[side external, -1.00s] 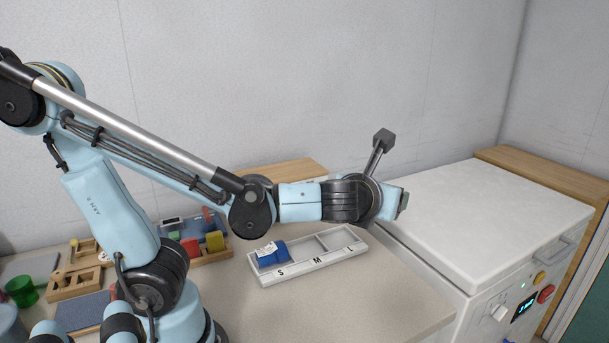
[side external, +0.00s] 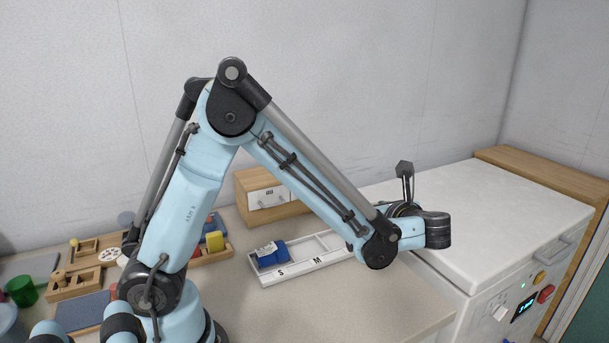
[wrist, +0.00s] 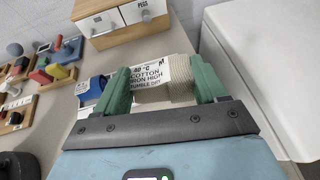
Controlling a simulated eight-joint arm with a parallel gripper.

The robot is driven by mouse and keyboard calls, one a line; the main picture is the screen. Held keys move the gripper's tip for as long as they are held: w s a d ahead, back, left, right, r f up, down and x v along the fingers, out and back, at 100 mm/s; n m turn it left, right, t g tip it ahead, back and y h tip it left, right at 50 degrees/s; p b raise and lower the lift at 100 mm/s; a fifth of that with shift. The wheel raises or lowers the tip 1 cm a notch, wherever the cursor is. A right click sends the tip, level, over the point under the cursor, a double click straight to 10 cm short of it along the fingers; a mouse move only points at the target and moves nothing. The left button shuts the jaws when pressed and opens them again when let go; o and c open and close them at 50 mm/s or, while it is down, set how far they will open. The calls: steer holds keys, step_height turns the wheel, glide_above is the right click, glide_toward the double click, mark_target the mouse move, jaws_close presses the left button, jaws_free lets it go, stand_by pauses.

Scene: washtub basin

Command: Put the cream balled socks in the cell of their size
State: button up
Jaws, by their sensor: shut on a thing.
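My gripper (wrist: 163,88) is shut on the cream balled socks (wrist: 182,90) in the wrist view, with one green finger on each side. Their white label reads cotton, iron high, tumble dry, with what looks like an M at its top right corner. In the side view, my arm hides the socks and fingertips. The white sorting tray (side external: 290,272) lies on the worktop with S and M visible; my arm covers its right end. Blue balled socks (side external: 275,257) with a white label sit in the S cell. They also show in the wrist view (wrist: 93,86), left of my gripper.
A white machine (side external: 500,215) stands to the right of the worktop. A wooden drawer box (side external: 252,183) is behind the tray; one drawer reads PEGS in the wrist view. Wooden trays with coloured pieces (side external: 215,242) and a green cup (side external: 20,290) are at the left.

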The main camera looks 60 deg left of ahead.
steer(key=shift+f, duration=0.15)
steer(key=x, duration=0.4)
steer(key=f+x, duration=0.1)
steer(key=x, duration=0.8)
steer(key=shift+s+d+f, duration=0.15)
steer(key=shift+f, duration=2.1)
steer(key=shift+f, duration=0.15)
steer(key=o, duration=1)
steer(key=shift+o, duration=0.2)
